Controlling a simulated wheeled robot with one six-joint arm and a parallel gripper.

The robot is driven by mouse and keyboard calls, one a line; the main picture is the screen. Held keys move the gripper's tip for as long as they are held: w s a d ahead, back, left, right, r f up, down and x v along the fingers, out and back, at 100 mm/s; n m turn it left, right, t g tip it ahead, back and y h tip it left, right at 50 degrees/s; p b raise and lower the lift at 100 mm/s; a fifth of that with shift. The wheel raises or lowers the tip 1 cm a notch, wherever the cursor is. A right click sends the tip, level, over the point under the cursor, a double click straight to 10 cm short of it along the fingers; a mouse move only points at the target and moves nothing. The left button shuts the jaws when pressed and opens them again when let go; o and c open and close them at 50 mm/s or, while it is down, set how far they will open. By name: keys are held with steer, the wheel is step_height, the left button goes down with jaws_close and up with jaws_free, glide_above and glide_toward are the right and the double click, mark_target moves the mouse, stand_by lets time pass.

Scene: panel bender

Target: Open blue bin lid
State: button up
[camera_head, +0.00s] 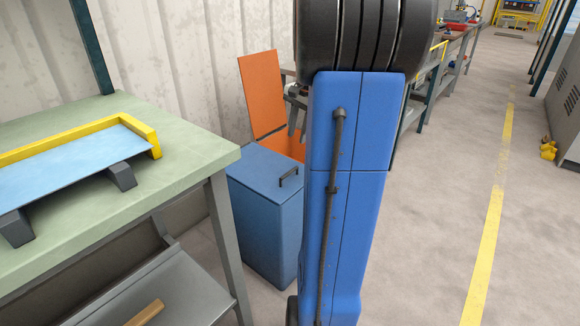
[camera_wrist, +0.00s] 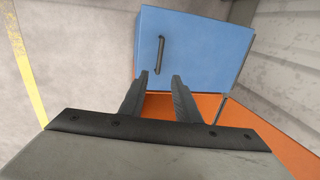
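The blue bin (camera_head: 262,225) stands on the floor beside the workbench, its flat blue lid (camera_head: 262,166) shut. A dark bar handle (camera_head: 288,177) sits on the lid near its right edge. In the wrist view the lid (camera_wrist: 212,48) fills the upper middle, with the handle (camera_wrist: 160,55) just beyond my fingertips. My gripper (camera_wrist: 161,75) is open and empty, its two dark fingers apart and pointing toward the handle. In the head view, part of my gripper (camera_head: 294,115) shows above the orange bin; my arm hides the rest. I see no contact with the handle.
Behind the blue bin stands an orange bin (camera_head: 292,144) with its orange lid (camera_head: 262,92) raised. A green-topped workbench (camera_head: 190,155) is at left, holding a blue panel (camera_head: 75,165) with yellow edging. Open floor with a yellow line (camera_head: 490,230) lies at right.

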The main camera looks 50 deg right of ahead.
mark_target(290, 173)
steer(key=w+f, duration=0.1)
steer(key=f, duration=0.4)
steer(key=w+f, duration=0.1)
steer(key=f, duration=0.4)
steer(key=w+f, duration=0.1)
steer(key=f, duration=0.4)
steer(key=shift+a+f, duration=0.2)
steer(key=shift+f, duration=0.2)
jaws_close()
